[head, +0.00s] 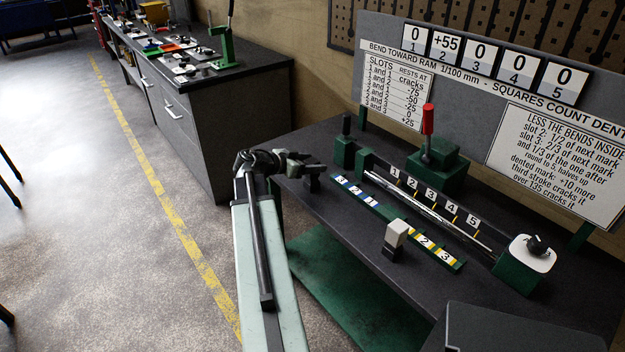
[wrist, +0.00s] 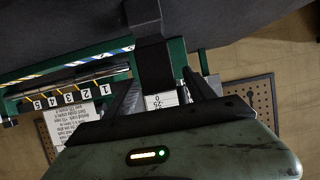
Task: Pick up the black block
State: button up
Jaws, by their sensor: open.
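The black block (head: 312,184) stands near the left front edge of the dark bench, just beyond and below the tips of my gripper (head: 298,161) in the head view. In the wrist view a dark block-like shape with a wider end, apparently the black block (wrist: 153,62), lies in line with the space between my fingers (wrist: 164,92). My gripper is open. I cannot tell whether either finger touches the block. A second block with a pale top and dark base (head: 396,236) stands farther right on the bench.
A green strip with numbered marks (head: 372,204) lies right of the block. Behind it is a green-ended fixture holding a metal bar (head: 430,209). A red-handled lever (head: 428,122) and a sign board (head: 393,90) stand at the back. Open floor (head: 130,240) lies left.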

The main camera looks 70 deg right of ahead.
grip_shut()
jog(key=shift+r, duration=0.15)
notch_tip(320, 180, up, 10)
jog(key=p, duration=1)
